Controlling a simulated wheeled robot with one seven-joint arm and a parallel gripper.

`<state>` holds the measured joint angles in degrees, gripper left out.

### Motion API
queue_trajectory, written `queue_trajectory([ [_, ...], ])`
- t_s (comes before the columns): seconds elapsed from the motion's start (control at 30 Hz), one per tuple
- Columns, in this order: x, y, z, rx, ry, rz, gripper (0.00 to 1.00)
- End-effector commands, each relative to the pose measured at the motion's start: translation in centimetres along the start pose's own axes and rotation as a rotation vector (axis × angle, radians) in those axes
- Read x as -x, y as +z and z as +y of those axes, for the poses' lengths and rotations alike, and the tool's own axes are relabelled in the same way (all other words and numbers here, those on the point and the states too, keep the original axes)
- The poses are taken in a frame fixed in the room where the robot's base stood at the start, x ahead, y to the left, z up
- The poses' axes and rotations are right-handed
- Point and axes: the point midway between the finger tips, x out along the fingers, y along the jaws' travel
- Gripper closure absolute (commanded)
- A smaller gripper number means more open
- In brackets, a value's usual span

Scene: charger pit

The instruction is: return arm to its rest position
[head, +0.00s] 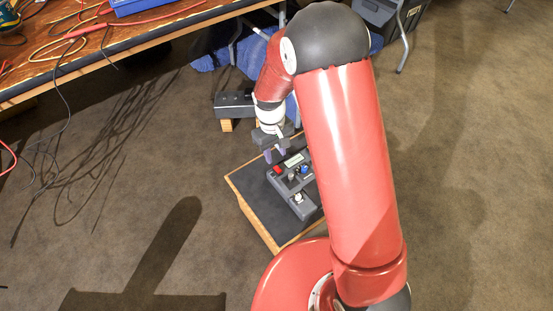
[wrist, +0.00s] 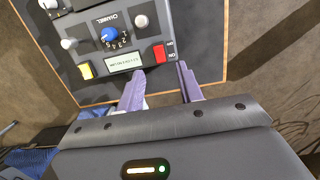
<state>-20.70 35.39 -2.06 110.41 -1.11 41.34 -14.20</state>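My gripper (head: 275,155) hangs at the end of my red arm, just above the far side of a dark-topped box with a wooden edge. A grey charger unit (head: 292,188) with a small screen, a red switch and a blue knob sits on that box. In the wrist view my two purple fingertips (wrist: 160,85) are apart, with nothing held between them. They point towards the charger's edge (wrist: 120,45), near its red switch (wrist: 159,53) and screen (wrist: 123,62). I cannot tell whether they touch it. My arm hides part of the charger in the head view.
A wooden table (head: 125,40) with cables and a blue case (head: 140,6) stands at the upper left. A dark device (head: 234,104) on wooden blocks lies behind the box. Loose cables hang at the left. Carpet is open at the right.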

Motion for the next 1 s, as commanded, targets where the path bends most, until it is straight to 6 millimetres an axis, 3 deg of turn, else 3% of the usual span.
queue_trajectory([
  [0.2, 2.2, 0.0, 0.0, 0.0, 0.0, 0.0, 0.64],
  [0.77, 2.4, 0.0, 0.1, -0.001, 0.0, 0.0, 0.64],
  [0.87, 3.6, 0.4, 0.4, -0.015, 0.002, 0.017, 0.64],
  [1.0, 7.9, 2.5, 1.4, -0.075, 0.009, 0.079, 0.64],
])
